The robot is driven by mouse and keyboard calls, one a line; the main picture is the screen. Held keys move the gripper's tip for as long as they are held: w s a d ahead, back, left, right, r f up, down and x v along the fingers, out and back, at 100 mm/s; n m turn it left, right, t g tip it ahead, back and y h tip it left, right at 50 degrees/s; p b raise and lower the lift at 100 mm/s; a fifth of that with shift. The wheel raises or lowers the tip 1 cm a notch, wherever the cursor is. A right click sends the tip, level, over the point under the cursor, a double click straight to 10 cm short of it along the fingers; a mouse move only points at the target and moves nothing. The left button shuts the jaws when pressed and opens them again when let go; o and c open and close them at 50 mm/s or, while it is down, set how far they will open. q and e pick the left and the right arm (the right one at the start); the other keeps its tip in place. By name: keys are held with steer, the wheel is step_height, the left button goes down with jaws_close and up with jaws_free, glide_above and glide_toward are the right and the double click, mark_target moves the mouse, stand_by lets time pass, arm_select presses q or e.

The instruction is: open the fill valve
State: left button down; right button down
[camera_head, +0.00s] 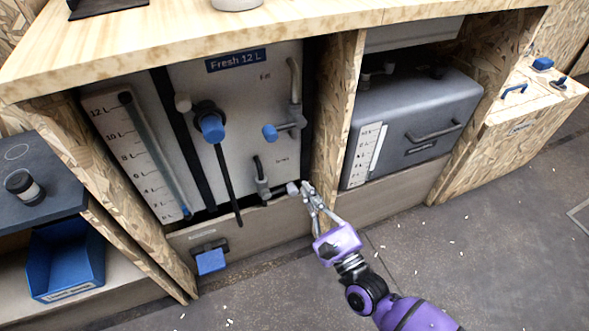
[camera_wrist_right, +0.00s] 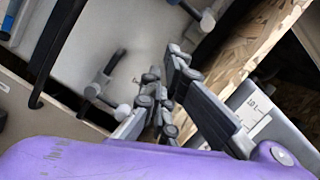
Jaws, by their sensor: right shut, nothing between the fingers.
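The fill valve (camera_head: 293,124) is a grey fitting under a short pipe on the right of the white Fresh 12 L tank (camera_head: 240,90). Its blue-ended handle (camera_head: 270,132) points left. In the right wrist view, part of what looks like this fitting (camera_wrist_right: 206,20) shows at the top edge. A lower grey valve (camera_head: 262,187) with a pale knob (camera_head: 292,188) sits below it; it also shows in the right wrist view (camera_wrist_right: 105,82). My right gripper (camera_head: 306,189) is shut and empty, beside that pale knob and below the fill valve. Whether they touch is unclear. My left gripper is not in view.
A wooden post (camera_head: 336,120) stands right of the tank. Beyond it is a grey tank (camera_head: 415,125). A blue knob (camera_head: 211,127) with a black rod hangs at the tank's middle. A worktop (camera_head: 290,22) overhangs above. The floor (camera_head: 450,250) in front is mostly clear.

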steer(key=w+a+r, duration=0.5)
steer(key=w, duration=0.2)
steer(key=shift+w+a+r, duration=0.25)
steer(key=shift+w+r, duration=0.05)
steer(key=shift+w, duration=0.1)
